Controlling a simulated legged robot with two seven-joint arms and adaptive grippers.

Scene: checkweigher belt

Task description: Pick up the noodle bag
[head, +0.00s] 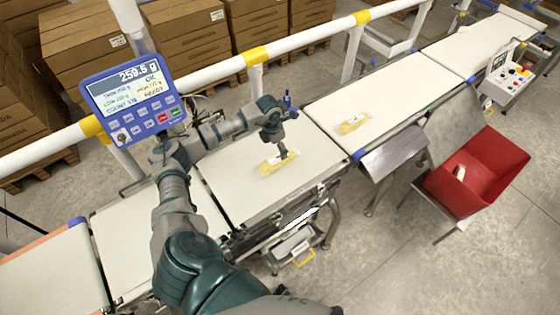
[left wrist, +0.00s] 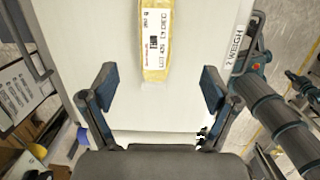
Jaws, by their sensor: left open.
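A yellow noodle bag with a white label (head: 268,167) lies flat on the pale weigh belt (head: 235,195), under my left gripper (head: 282,152). The gripper partly hides it in the head view. In the left wrist view the bag (left wrist: 157,40) lies beyond the tips of my open left gripper (left wrist: 158,88), lined up between the two fingers, with nothing between the jaws. The bag's far end is cut off by the frame edge. A second yellow bag (head: 354,122) lies on the belt section to the right. My right gripper is not in view.
A blue weight display (head: 131,103) reading 259.5 g stands left of my left forearm. A red bin (head: 480,172) holding a small pack (head: 459,172) stands at the right. A white and yellow guard rail (head: 310,42) runs behind the belts, with brown cartons (head: 190,40) behind it.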

